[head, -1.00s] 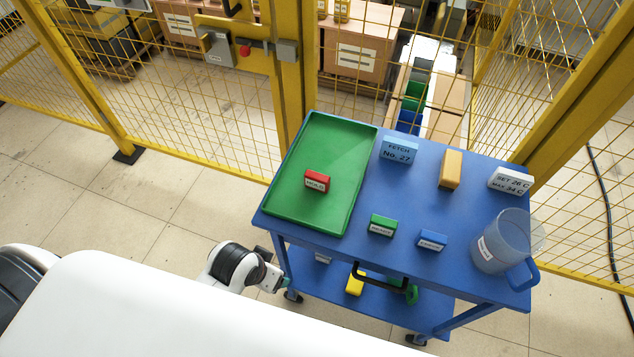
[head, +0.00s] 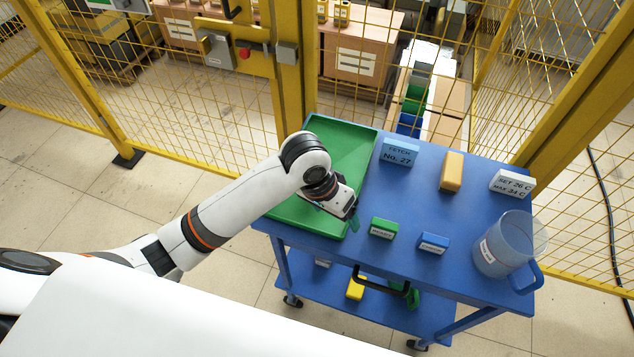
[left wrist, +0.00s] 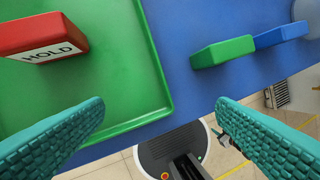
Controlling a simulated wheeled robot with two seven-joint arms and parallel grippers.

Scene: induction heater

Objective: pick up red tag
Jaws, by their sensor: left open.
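The red tag (left wrist: 40,36), a small block with a white label reading "HOLD", lies in the green tray (left wrist: 130,75) at the upper left of the left wrist view. In the head view my left arm hides it. My left gripper (left wrist: 160,130) is open and empty, with its two teal fingers spread apart. The red tag is off to the left, beyond the left finger. In the head view the left gripper (head: 350,212) is over the lower right part of the green tray (head: 350,140). My right gripper is not in view.
On the blue cart (head: 470,275) stand a green tag (head: 382,228), a blue tag (head: 433,244), a "FETCH No. 27" block (head: 398,151), a tan block (head: 452,171), a white sign (head: 512,183) and a clear jug (head: 497,245). A yellow mesh fence (head: 215,140) is behind.

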